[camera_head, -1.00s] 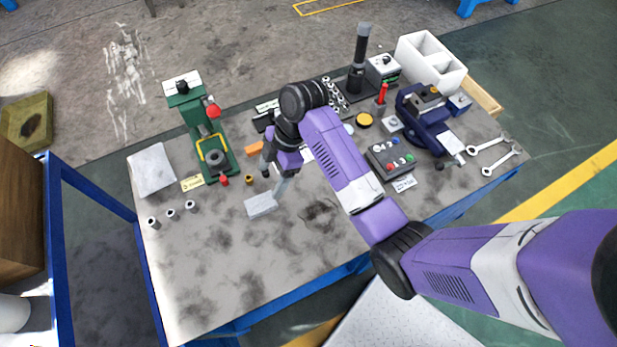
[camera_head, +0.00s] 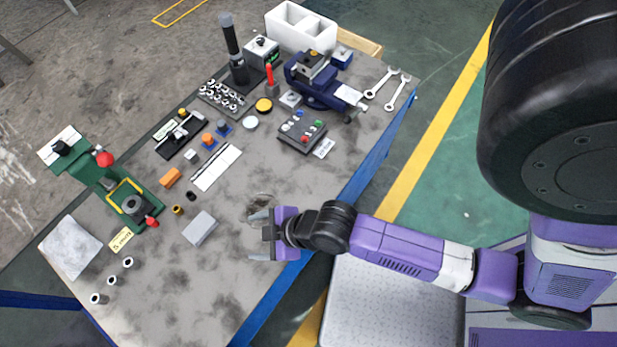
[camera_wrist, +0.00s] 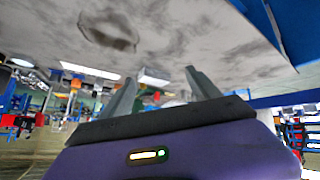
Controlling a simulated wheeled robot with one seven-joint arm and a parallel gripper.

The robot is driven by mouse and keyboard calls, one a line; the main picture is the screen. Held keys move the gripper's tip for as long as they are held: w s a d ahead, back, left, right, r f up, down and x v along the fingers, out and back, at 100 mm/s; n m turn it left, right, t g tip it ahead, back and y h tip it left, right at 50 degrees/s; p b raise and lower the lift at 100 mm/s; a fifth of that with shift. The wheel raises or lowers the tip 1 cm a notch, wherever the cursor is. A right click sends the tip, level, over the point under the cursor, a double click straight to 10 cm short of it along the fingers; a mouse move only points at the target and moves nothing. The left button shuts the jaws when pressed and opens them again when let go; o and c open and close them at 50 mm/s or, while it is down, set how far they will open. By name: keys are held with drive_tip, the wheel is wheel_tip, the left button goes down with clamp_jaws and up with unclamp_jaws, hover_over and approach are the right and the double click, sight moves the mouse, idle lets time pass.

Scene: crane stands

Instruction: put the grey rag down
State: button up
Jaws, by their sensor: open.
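A flat, light grey folded piece (camera_head: 199,228), which I take for the grey rag, lies on the worktable (camera_head: 215,290) left of the middle. It also shows in the wrist view as a pale block (camera_wrist: 153,76) beyond the fingers. My gripper (camera_head: 254,237) is open and empty near the table's front edge, to the right of the rag and apart from it. Its two spread fingers (camera_wrist: 162,90) also show in the wrist view, with nothing between them. A crumpled pale grey sheet (camera_head: 70,247) lies at the table's left end.
Small cylinders (camera_head: 112,277), a green press (camera_head: 130,205), an orange block (camera_head: 171,178) and a white strip (camera_head: 216,167) stand or lie around the rag. A button box (camera_head: 302,131) and blue vise (camera_head: 325,85) are farther right.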

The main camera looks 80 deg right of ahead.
drive_tip(key=s+r+m+t, duration=0.2)
drive_tip(key=s+r, duration=0.4)
drive_tip(key=r, duration=0.5)
drive_tip(key=s+r+m+t, duration=0.2)
drive_tip(key=s+r+t, duration=0.2)
drive_tip(key=s+r, duration=0.3)
wheel_tip(320, 180, up, 4)
drive_tip(key=shift+f+h, duration=0.1)
drive_tip(key=shift+h, duration=0.2)
drive_tip(key=shift+d, duration=0.1)
wheel_tip(320, 180, down, 2)
drive_tip(key=shift+f+b, duration=0.2)
drive_tip(key=shift+b, duration=1.05)
drive_tip(key=shift+o, duration=0.4)
